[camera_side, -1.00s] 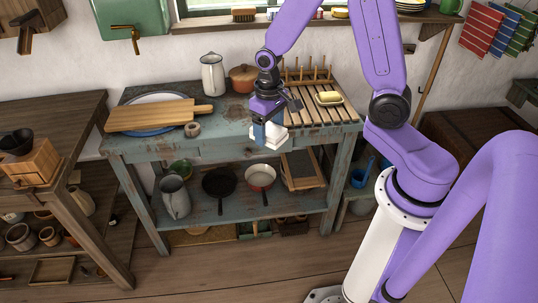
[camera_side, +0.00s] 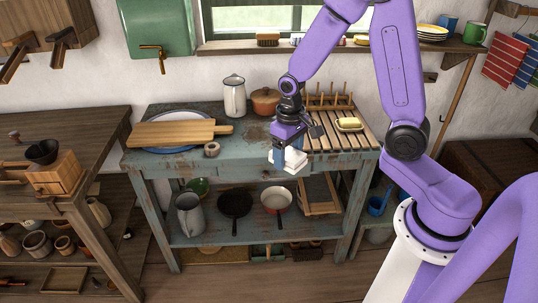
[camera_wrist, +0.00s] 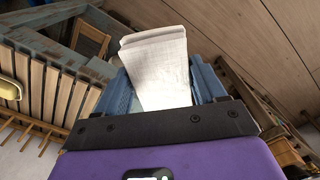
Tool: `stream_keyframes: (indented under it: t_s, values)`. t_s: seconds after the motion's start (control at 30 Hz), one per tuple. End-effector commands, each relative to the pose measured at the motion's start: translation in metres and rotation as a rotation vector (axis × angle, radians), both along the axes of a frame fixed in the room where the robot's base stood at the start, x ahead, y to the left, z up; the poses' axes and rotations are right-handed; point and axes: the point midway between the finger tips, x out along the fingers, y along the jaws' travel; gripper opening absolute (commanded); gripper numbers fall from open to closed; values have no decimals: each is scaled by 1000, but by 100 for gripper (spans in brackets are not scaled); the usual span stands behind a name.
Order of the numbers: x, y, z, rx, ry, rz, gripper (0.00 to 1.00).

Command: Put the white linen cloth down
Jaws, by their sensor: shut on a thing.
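My gripper (camera_side: 286,158) is shut on the white linen cloth (camera_side: 296,162), at the front edge of the worn blue-green table (camera_side: 245,152). In the wrist view the cloth (camera_wrist: 158,65) stands between the two blue fingers (camera_wrist: 160,92). In the side view the cloth overlaps the table's front edge, and I cannot tell whether it touches the table.
A slatted rack (camera_side: 325,137) with a butter dish (camera_side: 349,124) lies to the right. The table's middle front is bare.

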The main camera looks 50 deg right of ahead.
Motion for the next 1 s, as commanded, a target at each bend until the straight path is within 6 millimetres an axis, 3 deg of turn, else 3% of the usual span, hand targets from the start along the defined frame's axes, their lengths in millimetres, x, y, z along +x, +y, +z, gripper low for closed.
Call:
stream_keyframes:
  t_s: [0.23,0.37,0.57,1.0]
  values:
    - [0,-1,0,0,-2,-10,39]
    - [4,-9,0,0,-2,-103,39]
    - [18,-41,2,1,-2,-471,39]
    - [36,-139,6,1,-1,-1469,39]
